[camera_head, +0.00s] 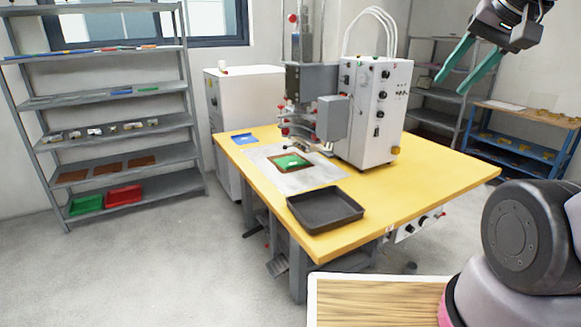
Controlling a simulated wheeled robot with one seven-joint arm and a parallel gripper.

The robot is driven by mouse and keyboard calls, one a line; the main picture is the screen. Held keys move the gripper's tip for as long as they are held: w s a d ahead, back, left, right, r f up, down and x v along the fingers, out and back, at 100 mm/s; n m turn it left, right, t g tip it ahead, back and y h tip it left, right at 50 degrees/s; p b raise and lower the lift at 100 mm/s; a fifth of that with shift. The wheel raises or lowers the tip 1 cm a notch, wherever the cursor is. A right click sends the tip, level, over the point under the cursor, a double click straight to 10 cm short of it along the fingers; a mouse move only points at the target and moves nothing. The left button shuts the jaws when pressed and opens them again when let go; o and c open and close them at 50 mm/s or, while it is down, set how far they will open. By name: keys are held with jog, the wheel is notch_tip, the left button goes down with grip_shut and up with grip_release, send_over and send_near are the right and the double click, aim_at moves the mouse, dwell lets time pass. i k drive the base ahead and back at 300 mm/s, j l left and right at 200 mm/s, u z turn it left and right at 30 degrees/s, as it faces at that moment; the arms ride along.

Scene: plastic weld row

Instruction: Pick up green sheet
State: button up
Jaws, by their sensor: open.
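A green sheet (289,161) lies flat in a brown frame on a grey metal plate (300,181) on the yellow table. The head of the welding machine (312,118) stands right behind it, and something small and pale rests on the sheet. My gripper (451,83) is at the upper right, high up and well away from the sheet. Its two green fingers are apart and nothing is between them.
A black tray (325,208) sits on the yellow table (420,200) in front of the plate. A white control box (370,112) stands to its right rear. A blue sheet (244,139) lies at the left edge. A grey shelf (115,105) holds several parts and red and green bins.

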aim_at(293, 161)
jog(key=j+z, duration=0.25)
jog(key=j, duration=0.55)
jog(key=k+j+z, duration=0.1)
jog(key=j+z, duration=0.15)
jog(key=j, duration=0.55)
jog(key=i+j+z, duration=0.1)
jog(key=j, duration=0.3)
jog(key=i+j+z, duration=0.15)
jog(key=j, duration=0.25)
jog(key=i+j+z, duration=0.1)
jog(key=j, duration=0.35)
jog(key=i+j+z, duration=0.1)
jog(key=j, duration=0.3)
jog(key=i+j+z, duration=0.1)
jog(key=j, duration=0.35)
jog(key=i+j, duration=0.2)
jog(key=i+j+z, duration=0.1)
jog(key=j, duration=0.35)
jog(key=i+j, duration=0.2)
jog(key=i+j+z, duration=0.15)
jog(key=j, duration=0.3)
